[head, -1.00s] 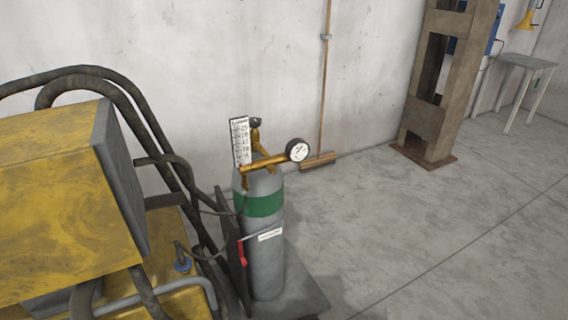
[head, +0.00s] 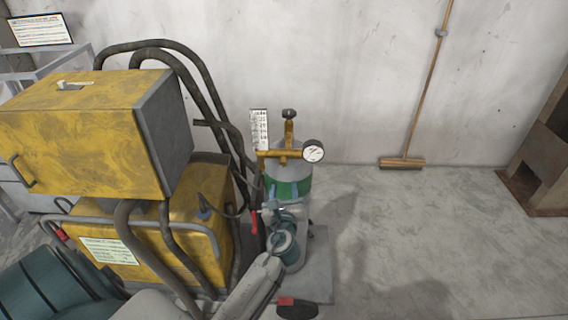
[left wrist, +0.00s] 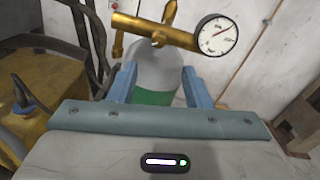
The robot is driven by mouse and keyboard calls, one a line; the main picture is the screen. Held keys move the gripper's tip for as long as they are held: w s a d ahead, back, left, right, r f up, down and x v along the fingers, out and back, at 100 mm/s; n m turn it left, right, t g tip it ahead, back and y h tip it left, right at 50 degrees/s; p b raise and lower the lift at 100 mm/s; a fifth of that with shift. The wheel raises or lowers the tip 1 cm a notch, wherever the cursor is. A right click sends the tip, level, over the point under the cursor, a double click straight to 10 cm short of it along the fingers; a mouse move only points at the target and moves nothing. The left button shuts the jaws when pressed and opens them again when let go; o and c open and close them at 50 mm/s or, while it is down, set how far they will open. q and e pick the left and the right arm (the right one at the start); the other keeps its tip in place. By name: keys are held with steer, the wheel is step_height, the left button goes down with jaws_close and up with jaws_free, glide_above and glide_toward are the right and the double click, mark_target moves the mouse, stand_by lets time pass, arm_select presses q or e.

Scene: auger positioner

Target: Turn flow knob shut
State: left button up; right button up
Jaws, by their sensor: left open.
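A grey gas cylinder (head: 290,168) with a green band stands on a cart, topped by a brass regulator (head: 278,154). A white flow scale (head: 260,130) rises at the regulator's left, and a round gauge (head: 313,151) sits at its right. A dark knob (head: 289,113) tops the brass valve stem. I cannot clearly pick out a separate flow knob. My left gripper (head: 284,204) is in front of the cylinder, below the regulator. In the left wrist view its blue fingers (left wrist: 158,84) are open, with the cylinder beyond and the brass regulator (left wrist: 153,29) above them. My right gripper is out of view.
A yellow welding machine (head: 100,125) with dark hoses (head: 195,62) stands close on the left. A red-handled tool (head: 254,222) hangs beside the cylinder. A broom (head: 402,162) leans on the back wall. The concrete floor on the right is clear.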

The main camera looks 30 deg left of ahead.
mark_target(283, 164)
arm_select(q)
steer(key=p+x, duration=0.2)
steer(key=x, duration=0.7)
steer(key=shift+w+a+r, duration=0.15)
steer(key=shift+w+a, duration=0.1)
steer(key=shift+w+a+p, duration=0.3)
steer(key=shift+w+a, duration=0.05)
steer(key=shift+w, duration=0.05)
jaws_close()
